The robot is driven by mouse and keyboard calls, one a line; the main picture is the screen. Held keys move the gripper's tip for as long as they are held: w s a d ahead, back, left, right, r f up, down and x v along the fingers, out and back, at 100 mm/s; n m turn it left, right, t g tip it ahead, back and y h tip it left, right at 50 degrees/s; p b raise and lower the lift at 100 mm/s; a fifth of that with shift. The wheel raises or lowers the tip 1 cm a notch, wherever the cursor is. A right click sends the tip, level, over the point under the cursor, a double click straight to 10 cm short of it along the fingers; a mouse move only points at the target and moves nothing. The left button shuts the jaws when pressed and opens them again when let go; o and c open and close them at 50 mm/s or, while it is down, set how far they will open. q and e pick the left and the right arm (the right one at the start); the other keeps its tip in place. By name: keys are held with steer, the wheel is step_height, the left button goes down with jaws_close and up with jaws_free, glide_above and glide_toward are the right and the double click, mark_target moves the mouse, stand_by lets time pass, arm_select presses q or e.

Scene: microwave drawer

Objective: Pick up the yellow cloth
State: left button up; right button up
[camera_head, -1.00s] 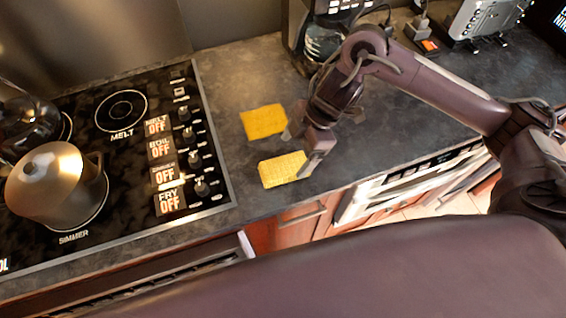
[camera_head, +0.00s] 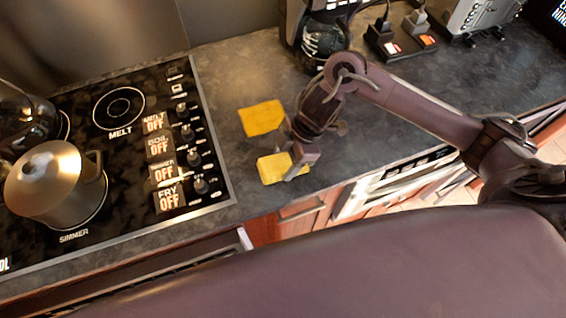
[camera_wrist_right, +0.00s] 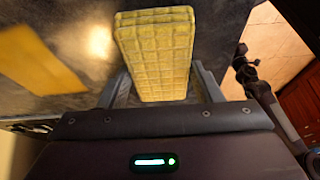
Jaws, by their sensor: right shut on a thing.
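The yellow cloth (camera_head: 271,168) is a thick, folded-looking block with a waffle texture, near the front edge of the counter right of the stove. My right gripper (camera_head: 290,166) reaches down over its right end and is shut on it. In the right wrist view the cloth (camera_wrist_right: 155,48) stands between the two fingers (camera_wrist_right: 162,88), one along each side. I cannot tell whether it is clear of the counter. A second, flatter yellow piece (camera_head: 262,118) lies on the counter behind it and also shows at the left of the right wrist view (camera_wrist_right: 40,60). My left gripper is out of view.
The black stove top (camera_head: 130,170) with a metal pot (camera_head: 52,182) is on the left. A coffee maker (camera_head: 320,35) and power sockets (camera_head: 400,40) stand at the back. The grey counter (camera_head: 400,110) is mostly clear to the right, under my right arm.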

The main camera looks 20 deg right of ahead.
mark_target(286, 162)
steer(key=shift+c, duration=0.7)
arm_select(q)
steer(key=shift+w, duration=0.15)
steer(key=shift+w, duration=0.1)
arm_select(e)
steer(key=shift+r, duration=0.1)
